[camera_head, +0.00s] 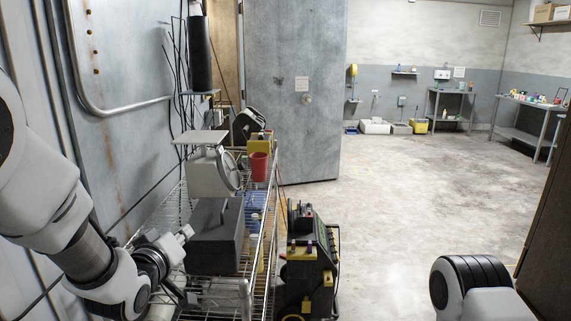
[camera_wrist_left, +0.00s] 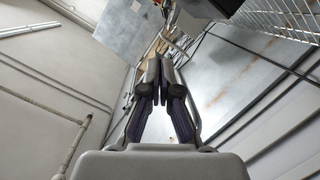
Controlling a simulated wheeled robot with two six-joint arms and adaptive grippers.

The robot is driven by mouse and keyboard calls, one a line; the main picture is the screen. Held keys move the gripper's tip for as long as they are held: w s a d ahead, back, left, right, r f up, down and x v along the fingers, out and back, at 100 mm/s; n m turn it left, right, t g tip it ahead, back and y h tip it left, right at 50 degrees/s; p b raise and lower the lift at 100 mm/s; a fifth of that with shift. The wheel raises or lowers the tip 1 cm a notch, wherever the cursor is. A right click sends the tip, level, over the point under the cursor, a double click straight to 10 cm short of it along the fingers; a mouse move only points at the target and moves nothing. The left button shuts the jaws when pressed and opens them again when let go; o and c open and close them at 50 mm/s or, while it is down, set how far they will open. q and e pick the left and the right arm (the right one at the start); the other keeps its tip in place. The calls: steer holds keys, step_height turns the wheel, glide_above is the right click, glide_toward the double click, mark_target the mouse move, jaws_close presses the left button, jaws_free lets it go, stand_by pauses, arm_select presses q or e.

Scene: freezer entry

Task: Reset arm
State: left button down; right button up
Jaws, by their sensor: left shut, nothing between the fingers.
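My left arm comes in from the left in the head view, and its gripper (camera_head: 185,236) is beside the left side of the wire cart, near the dark toolbox. In the left wrist view the two fingers of my left gripper (camera_wrist_left: 159,66) are together with nothing between them. Only a link of my right arm shows at the bottom right of the head view; its gripper is out of view.
A wire cart (camera_head: 158,222) stands close by with a dark toolbox (camera_head: 214,236), a scale (camera_head: 212,172) and a red cup (camera_head: 259,166). A black and yellow machine (camera_head: 307,262) stands right of it. A grey door (camera_head: 296,95) is behind. The floor right of the machine is clear.

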arm_select(q)
steer(key=s+a+f+g, duration=0.1)
steer(key=s+f+g, duration=0.3)
steer(key=f, duration=0.7)
steer(key=s+a+f+g+y, duration=0.15)
steer(key=s+f, duration=0.45)
steer(key=f, duration=0.6)
steer(key=s+f+g+h, duration=0.1)
steer(key=s+f+g, duration=0.3)
steer(key=f, duration=0.7)
steer(key=s+a+f+m+g, duration=0.1)
steer(key=s+f+m+g, duration=0.1)
steer(key=s, duration=0.9)
steer(key=s+a+f+m+g+y, duration=0.1)
steer(key=s+f+m+g, duration=0.2)
steer(key=s+f, duration=0.4)
steer(key=s+g, duration=0.1)
steer(key=s, duration=0.3)
steer(key=shift+s, duration=0.15)
